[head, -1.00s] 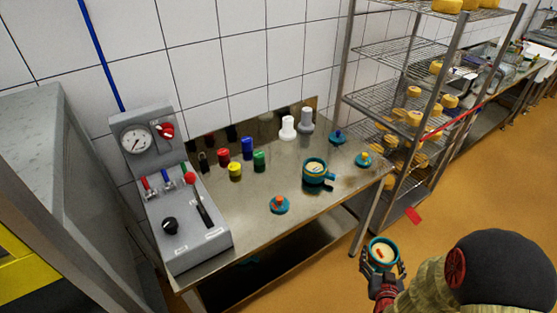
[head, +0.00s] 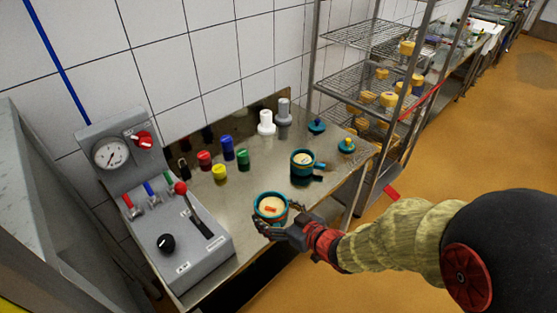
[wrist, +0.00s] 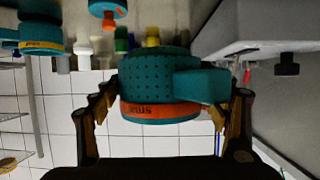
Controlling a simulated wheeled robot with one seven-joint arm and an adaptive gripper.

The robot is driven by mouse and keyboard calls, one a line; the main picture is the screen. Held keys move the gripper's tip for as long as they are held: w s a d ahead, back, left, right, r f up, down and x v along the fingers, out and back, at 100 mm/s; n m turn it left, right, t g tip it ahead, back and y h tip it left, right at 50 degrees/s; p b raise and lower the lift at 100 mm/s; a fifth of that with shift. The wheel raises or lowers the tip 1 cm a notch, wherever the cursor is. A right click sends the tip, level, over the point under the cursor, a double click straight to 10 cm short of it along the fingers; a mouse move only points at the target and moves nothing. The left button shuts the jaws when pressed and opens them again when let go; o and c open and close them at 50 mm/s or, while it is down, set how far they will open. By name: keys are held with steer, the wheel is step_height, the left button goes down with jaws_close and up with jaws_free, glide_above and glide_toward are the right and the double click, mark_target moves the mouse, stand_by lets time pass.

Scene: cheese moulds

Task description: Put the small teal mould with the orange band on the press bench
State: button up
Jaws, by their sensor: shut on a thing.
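The small teal mould with the orange band (head: 270,208) is held upright in my gripper (head: 278,226), with pale cheese and an orange-red mark inside. In the wrist view, which is upside down, the mould's perforated teal wall (wrist: 150,86) and orange band sit between the two fingers of my gripper (wrist: 160,105). The press bench (head: 240,195) is a steel table. The mould appears above its front part, and the wrist view shows it clear of the top. A teal lid with an orange knob (wrist: 108,10) shows in the wrist view; the mould hides it in the head view.
Another teal mould with a handle (head: 302,165) stands on the bench. Lids with blue (head: 316,126) and yellow (head: 347,146) knobs lie behind it. Several coloured cylinders (head: 228,148) stand at the back. A grey control box (head: 185,245) is at left, a wire rack (head: 365,75) at right.

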mark_target(266, 216)
steer(key=shift+s+a+r+n+g+y, duration=0.25)
steer(key=shift+s+a+r+n, duration=0.1)
steer(key=shift+s+a, duration=0.15)
steer(key=shift+s+a+r+n+g+y, duration=0.15)
steer(key=shift+s+a+r+n+y, duration=0.15)
steer(key=shift+a, duration=0.3)
steer(key=shift+s+a, duration=0.1)
steer(key=shift+a, duration=0.2)
steer(key=shift+g, duration=0.3)
steer(key=f+b+x, duration=0.1)
steer(key=b+x, duration=0.1)
steer(key=x, duration=0.3)
steer(key=d+f+b+x, duration=0.1)
steer(key=x, duration=0.4)
steer(key=d+b+x, duration=0.1)
steer(key=b+x, duration=0.1)
steer(key=x, duration=0.3)
steer(key=shift+w+f+b, duration=0.3)
steer(key=shift+w+f, duration=0.1)
steer(key=shift+w, duration=0.05)
steer(key=shift+w+a+f, duration=0.2)
steer(key=shift+f, duration=0.2)
step_height(266, 216, down, 3)
steer(key=shift+w+a+f+b, duration=0.1)
steer(key=shift+f+b, duration=0.1)
steer(key=shift+b, duration=0.95)
steer(key=shift+r, duration=0.1)
